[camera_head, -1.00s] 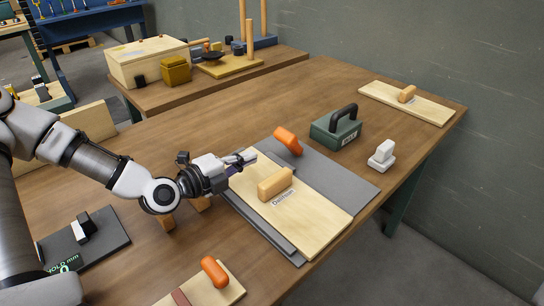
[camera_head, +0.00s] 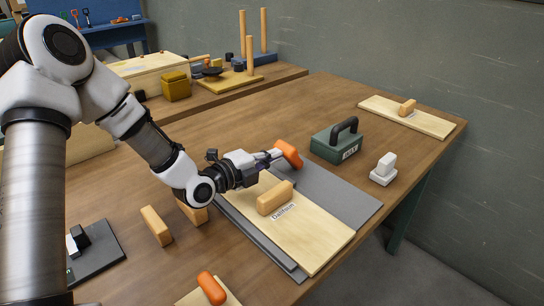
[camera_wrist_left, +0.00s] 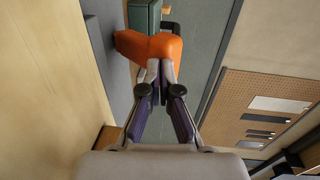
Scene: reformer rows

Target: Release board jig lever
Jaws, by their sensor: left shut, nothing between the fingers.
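The board jig is a grey plate (camera_head: 340,196) with a light wooden board (camera_head: 312,238) lying on it. The board carries a wooden block handle (camera_head: 275,198) and a label. The orange lever (camera_head: 288,152) stands at the plate's far left edge. My left gripper (camera_head: 278,155) is at the lever's near side, its fingers shut with nothing between them. In the left wrist view the closed fingertips (camera_wrist_left: 157,70) are right at the orange lever (camera_wrist_left: 150,46) and overlap it; whether they touch I cannot tell. My right gripper is not in view.
A green box with a black handle (camera_head: 336,141) and a white block (camera_head: 384,170) stand right of the jig. Another board (camera_head: 410,116) lies at the far right. An orange-handled piece (camera_head: 211,288) is at the front, a dark plate (camera_head: 95,255) at the left.

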